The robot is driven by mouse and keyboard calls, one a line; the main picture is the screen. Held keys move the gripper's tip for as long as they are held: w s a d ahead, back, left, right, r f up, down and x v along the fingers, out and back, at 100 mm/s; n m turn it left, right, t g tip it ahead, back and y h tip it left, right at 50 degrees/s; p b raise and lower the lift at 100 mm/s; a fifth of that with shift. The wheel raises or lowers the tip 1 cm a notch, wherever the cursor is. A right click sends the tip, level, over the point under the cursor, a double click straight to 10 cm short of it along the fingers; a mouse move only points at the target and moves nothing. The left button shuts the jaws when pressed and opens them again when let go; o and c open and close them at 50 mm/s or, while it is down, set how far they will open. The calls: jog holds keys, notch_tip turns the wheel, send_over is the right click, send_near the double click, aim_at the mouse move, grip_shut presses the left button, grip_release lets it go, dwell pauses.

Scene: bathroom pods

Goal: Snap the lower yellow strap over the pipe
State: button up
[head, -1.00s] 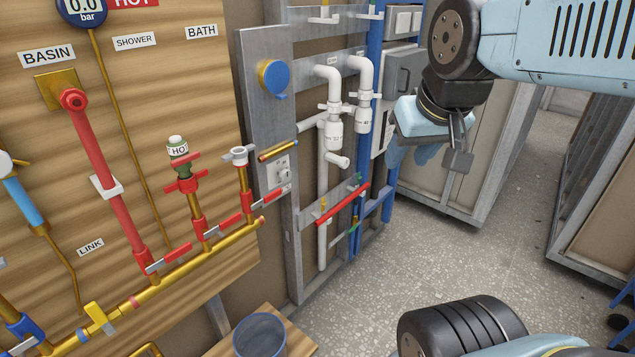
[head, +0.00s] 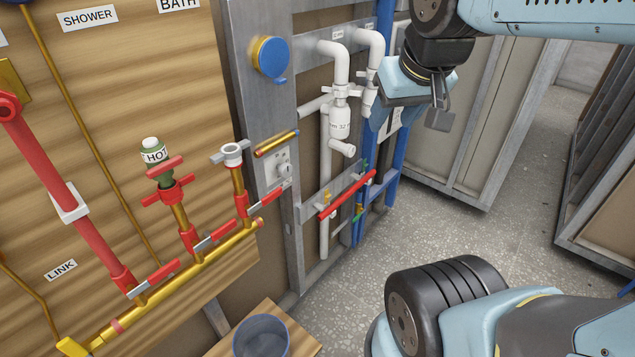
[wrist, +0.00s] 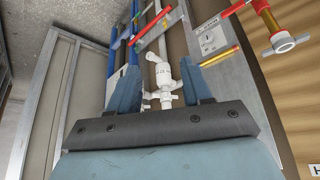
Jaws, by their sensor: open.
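A small yellow piece (head: 327,197), perhaps the lower yellow strap, shows on the lower rail beside the white pipe (head: 323,230). Another small yellow piece (head: 358,210) is by the blue pipes (head: 390,190). Both are too small to tell whether they are snapped over a pipe. My gripper (head: 410,115) is open and empty, raised in front of the blue pipes and apart from the yellow pieces. In the wrist view, white fittings (wrist: 163,75) show beyond and between the open fingers of my gripper (wrist: 160,66).
A red-handled bar (head: 347,195) slants across the lower rail. White traps (head: 340,122) hang above it. A grey bucket (head: 260,337) stands on a wooden board at the bottom. Copper pipework (head: 180,275) lines the wooden panel. Speckled floor (head: 530,170) is clear at right.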

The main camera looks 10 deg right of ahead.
jog(key=w+d+f+n+t, duration=0.1)
jog(key=w+d+f, duration=0.2)
jog(key=w+f, duration=0.45)
jog(key=w+d+f+n+t, duration=0.1)
jog(key=w+d+f+n, duration=0.2)
jog(key=w, duration=0.8)
jog(key=w+d+f+t, duration=0.1)
jog(key=w+d+f, duration=0.4)
jog(key=w, duration=0.4)
jog(key=n+t+y, duration=0.2)
jog(key=n+y, duration=0.1)
jog(key=y, duration=0.5)
send_near(327, 191)
jog(key=x, duration=1.2)
jog(key=shift+w+f, duration=0.15)
jog(key=shift+c, duration=0.5)
